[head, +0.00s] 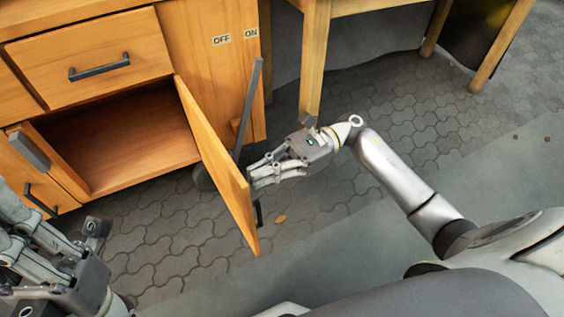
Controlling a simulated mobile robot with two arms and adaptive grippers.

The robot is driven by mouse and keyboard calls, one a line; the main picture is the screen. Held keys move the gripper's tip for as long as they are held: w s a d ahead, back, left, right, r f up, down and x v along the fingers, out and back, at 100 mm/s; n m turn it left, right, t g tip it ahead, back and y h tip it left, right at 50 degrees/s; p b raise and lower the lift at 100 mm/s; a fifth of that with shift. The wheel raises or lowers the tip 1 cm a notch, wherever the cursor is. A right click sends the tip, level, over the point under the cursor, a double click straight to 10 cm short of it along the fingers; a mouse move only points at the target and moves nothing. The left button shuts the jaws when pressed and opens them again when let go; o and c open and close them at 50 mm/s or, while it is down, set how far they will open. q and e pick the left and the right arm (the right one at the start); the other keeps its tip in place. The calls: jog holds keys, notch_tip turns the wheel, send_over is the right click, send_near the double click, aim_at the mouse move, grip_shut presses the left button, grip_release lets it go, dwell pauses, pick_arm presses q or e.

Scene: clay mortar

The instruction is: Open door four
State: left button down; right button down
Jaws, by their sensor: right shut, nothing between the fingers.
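A wooden cabinet door (215,160) stands swung far open toward me, seen nearly edge-on. Its dark handle (258,214) shows on the right, outer side. I cannot read a number on it. The open cabinet compartment (135,150) behind it looks empty. My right gripper (256,178) is shut and empty on the right of the door, close to its outer face, above the handle in the picture. I cannot tell if it touches the door. My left gripper (15,215) is at the lower left, partly cut off by the picture edge; its jaw state is unclear.
A closed drawer (95,62) with a dark handle sits above the compartment. Another door with a dark handle (40,200) is at left. A long grey lever (249,105) stands by the OFF and ON labels (222,40). A wooden table (315,60) stands behind; paved floor is open at right.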

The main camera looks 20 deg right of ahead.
jog(key=shift+s+a, duration=0.1)
jog(key=shift+a, duration=0.45)
